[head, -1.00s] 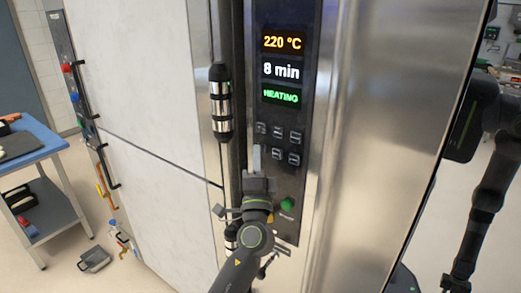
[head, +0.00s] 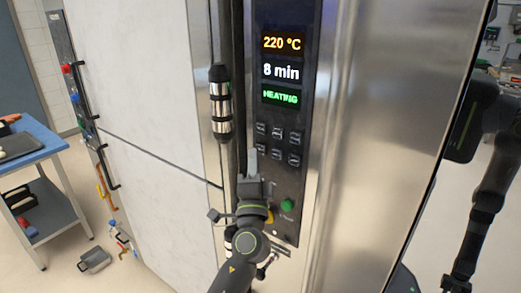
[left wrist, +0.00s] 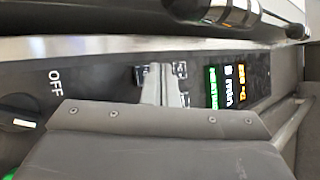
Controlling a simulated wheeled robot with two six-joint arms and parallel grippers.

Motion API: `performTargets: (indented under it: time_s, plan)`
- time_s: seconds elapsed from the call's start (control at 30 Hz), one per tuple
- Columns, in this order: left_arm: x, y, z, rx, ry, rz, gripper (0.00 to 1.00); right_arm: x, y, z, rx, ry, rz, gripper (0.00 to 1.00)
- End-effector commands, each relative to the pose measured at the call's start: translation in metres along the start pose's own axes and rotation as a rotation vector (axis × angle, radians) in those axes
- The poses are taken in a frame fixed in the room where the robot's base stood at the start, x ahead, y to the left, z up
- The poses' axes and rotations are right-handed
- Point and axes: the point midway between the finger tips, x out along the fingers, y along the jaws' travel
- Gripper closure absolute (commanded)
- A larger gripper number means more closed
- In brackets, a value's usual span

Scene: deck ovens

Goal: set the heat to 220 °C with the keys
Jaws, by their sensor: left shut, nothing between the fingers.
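The oven's control panel has a dark display (head: 282,70) reading 220 °C in orange, 8 min in white and HEATING in green. The display also shows sideways in the left wrist view (left wrist: 228,88). Below it are two rows of small dark keys (head: 277,143). My left gripper (head: 252,161) is shut and empty, its tips at the lower left of the keys. In the left wrist view the closed fingers (left wrist: 157,84) overlap the keys (left wrist: 180,70) and hide part of them. I cannot tell whether the tips touch a key. My right gripper is out of view.
A green button (head: 287,205) sits below the keys, partly beside my left arm. A steel and black door handle (head: 220,103) stands left of the panel. A blue-topped cart (head: 45,140) is at the far left. A knob (left wrist: 18,115) by OFF shows in the left wrist view.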

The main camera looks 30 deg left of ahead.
Motion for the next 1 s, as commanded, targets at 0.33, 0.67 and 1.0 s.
performTargets:
  time_s: [0.33,0.67,1.0]
  plan:
    - [-0.021,-0.015,0.016,0.000,-0.001,0.001,1.00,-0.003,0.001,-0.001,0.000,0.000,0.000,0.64]
    - [-0.035,-0.025,0.025,0.001,0.000,0.000,1.00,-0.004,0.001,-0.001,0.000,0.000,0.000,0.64]
    - [-0.035,-0.025,0.025,0.000,0.000,0.000,1.00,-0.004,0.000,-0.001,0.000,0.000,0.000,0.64]
